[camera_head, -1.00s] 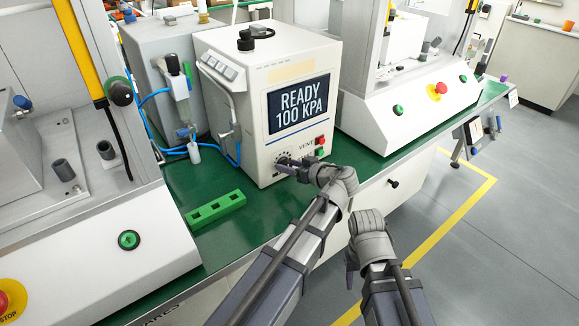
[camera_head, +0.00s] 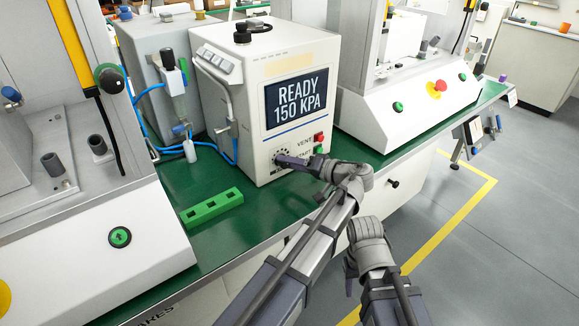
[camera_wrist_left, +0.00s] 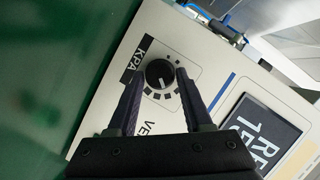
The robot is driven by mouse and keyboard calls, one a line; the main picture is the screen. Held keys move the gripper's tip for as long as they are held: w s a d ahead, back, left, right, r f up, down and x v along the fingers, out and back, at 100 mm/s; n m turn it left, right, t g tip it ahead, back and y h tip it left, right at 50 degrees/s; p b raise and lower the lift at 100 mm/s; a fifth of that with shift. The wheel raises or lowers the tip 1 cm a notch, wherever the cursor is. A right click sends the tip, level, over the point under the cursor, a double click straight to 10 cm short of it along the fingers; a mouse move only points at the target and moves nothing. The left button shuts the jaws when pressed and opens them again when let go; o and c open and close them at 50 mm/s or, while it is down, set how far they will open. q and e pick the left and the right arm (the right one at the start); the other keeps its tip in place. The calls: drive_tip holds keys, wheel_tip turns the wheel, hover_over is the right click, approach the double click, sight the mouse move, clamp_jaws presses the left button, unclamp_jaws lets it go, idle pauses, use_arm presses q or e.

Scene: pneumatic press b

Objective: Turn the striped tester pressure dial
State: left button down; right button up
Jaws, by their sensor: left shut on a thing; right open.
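The tester (camera_head: 262,100) is a cream box with a dark screen (camera_head: 296,100) reading READY 150 KPA. Its black pressure dial, ringed by tick marks, is low on the front; in the left wrist view the dial (camera_wrist_left: 160,74) sits between the fingers, its white pointer line visible. My left gripper (camera_head: 284,160) is shut on the dial and hides part of it in the head view; it also shows in the left wrist view (camera_wrist_left: 158,82). My right gripper (camera_head: 349,272) is open and empty, low in front of the bench, away from the tester. Its fingers are small in view.
A red button (camera_head: 319,137) and a green button (camera_head: 319,149) sit just right of the dial. A green block with holes (camera_head: 211,206) lies on the green bench (camera_head: 255,205). Presses stand on both sides. Blue tubing (camera_head: 236,152) runs left of the tester.

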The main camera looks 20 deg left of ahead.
use_arm(q)
drive_tip(key=shift+f+m, duration=0.1)
drive_tip(key=shift+m, duration=0.3)
use_arm(e)
drive_tip(key=shift+f, duration=0.4)
use_arm(q)
drive_tip(key=shift+c, duration=1.6)
unclamp_jaws()
use_arm(e)
drive_tip(key=shift+d, duration=0.1)
